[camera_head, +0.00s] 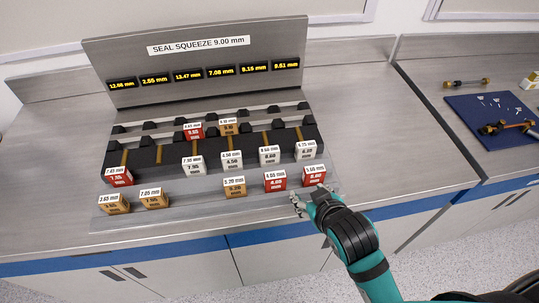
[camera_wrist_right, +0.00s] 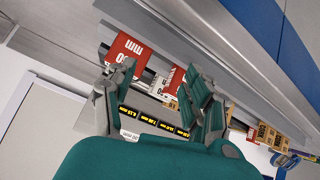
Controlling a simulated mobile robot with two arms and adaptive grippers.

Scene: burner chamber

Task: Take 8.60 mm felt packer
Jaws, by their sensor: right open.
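Several small labelled packer blocks stand on a stepped metal stand. A red block (camera_head: 314,176) at the right end of the front row appears to be marked 5.60 or 8.60 mm; the print is too small to be sure. A white block (camera_head: 269,156) behind appears to read 8.60 or 6.60 mm. My right gripper (camera_head: 300,203) is open and empty, just in front of the rightmost red block. In the right wrist view its spread fingers (camera_wrist_right: 153,95) are near a large red block (camera_wrist_right: 128,54), with no contact clear. My left gripper is out of view.
Red block (camera_head: 275,181) stands left of the rightmost one, with orange block (camera_head: 234,187) further left. A display board (camera_head: 200,62) titled SEAL SQUEEZE 9.00 mm rises behind. A blue mat (camera_head: 480,135) with brass parts lies on the right bench. Bare counter lies right of the stand.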

